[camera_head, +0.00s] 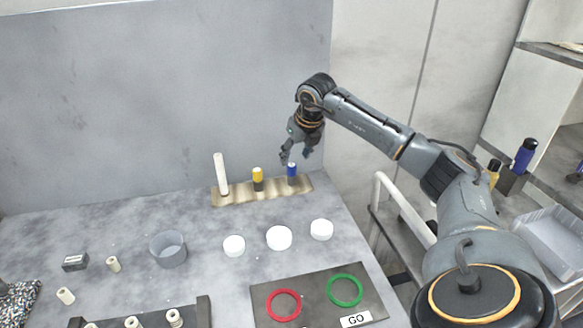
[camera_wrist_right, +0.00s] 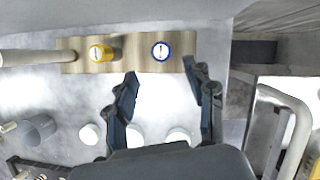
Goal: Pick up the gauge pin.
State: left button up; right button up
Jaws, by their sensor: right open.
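The frames do not show which is the gauge pin. My right gripper (camera_head: 295,156) is just above the blue-topped pin, fingers pointing down. In the right wrist view the open fingers (camera_wrist_right: 160,72) are apart and empty, with the blue-topped pin (camera_wrist_right: 160,50) just beyond the gap between them. The yellow-topped pin (camera_wrist_right: 101,53) lies to their left. My left gripper is out of view.
Several white round pucks (camera_head: 279,238) stand in front of the strip. A grey cup (camera_head: 168,250) is to the left. A dark plate (camera_head: 318,290) with a red ring (camera_head: 284,305), a green ring (camera_head: 345,290) and a GO label (camera_head: 356,320) lies at the front. A white rail (camera_head: 404,208) stands to the right.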

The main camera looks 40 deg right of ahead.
aim_at(293, 166)
jog(key=x, duration=0.2)
jog(key=shift+w+f, duration=0.25)
jog(key=shift+f, duration=0.1)
jog(key=shift+w+d+f+p, duration=0.2)
jog(key=shift+f+p, duration=0.15)
jog(key=shift+f, duration=0.15)
jog(key=p+x, duration=0.1)
jog(key=x, duration=0.3)
jog(key=shift+d+f+p, duration=0.1)
jog(key=shift+f+p, duration=0.2)
jog(key=shift+f, duration=0.05)
jog(key=shift+c, duration=1.2)
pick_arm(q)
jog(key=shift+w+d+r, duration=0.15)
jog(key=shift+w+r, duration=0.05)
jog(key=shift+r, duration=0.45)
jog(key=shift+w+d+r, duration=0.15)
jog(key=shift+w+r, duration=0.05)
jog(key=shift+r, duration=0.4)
pick_arm(e)
grip_shut()
